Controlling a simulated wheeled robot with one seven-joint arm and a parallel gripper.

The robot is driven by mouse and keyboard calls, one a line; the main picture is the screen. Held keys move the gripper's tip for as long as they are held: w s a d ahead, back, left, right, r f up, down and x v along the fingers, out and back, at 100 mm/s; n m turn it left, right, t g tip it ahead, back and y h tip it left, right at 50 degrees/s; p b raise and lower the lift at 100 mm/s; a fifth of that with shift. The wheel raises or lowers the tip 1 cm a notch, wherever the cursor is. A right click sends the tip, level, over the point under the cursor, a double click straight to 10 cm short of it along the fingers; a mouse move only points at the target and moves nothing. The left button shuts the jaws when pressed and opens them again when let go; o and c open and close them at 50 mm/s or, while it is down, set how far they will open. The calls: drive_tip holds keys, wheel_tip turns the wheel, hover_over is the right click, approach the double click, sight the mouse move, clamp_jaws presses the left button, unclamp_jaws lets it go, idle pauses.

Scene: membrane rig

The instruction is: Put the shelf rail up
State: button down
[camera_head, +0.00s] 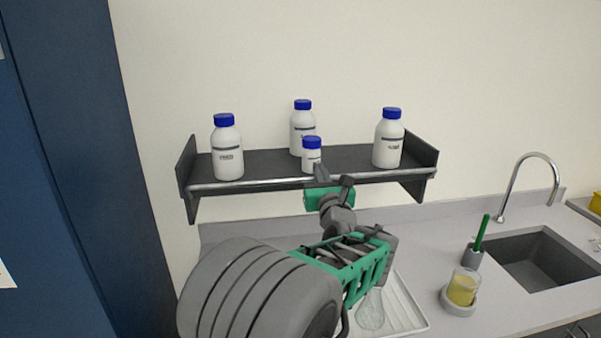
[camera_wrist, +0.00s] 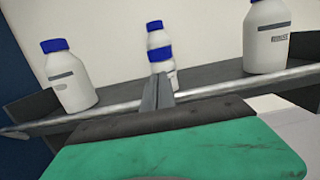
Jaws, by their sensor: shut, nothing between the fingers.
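The shelf rail (camera_head: 255,184) is a thin silvery bar along the front edge of the dark wall shelf (camera_head: 262,163). It spans between the two side panels, low at about the height of the shelf board. In the wrist view the rail (camera_wrist: 118,112) crosses the picture, and its left end shows at the left edge. My gripper (camera_head: 320,174) is shut and empty at the middle of the rail; its fingertips (camera_wrist: 157,92) overlap the rail in the picture. I cannot tell whether they touch it. The fingers hide a short piece of the rail.
Three large white bottles with blue caps, left (camera_head: 227,150), back middle (camera_head: 302,128) and right (camera_head: 388,140), stand on the shelf. A small bottle (camera_head: 312,155) stands right behind my fingertips. Below are a white tray (camera_head: 412,318), a yellow-filled beaker (camera_head: 462,288) and a sink (camera_head: 540,262).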

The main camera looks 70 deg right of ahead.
drive_tip(key=shift+w, duration=0.2)
drive_tip(key=shift+s+r, duration=0.1)
drive_tip(key=shift+s, duration=0.05)
idle(0.3)
idle(0.5)
drive_tip(key=b+v, duration=0.2)
drive_tip(key=v, duration=0.6)
drive_tip(key=shift+b, duration=0.35)
drive_tip(key=shift+s, duration=0.15)
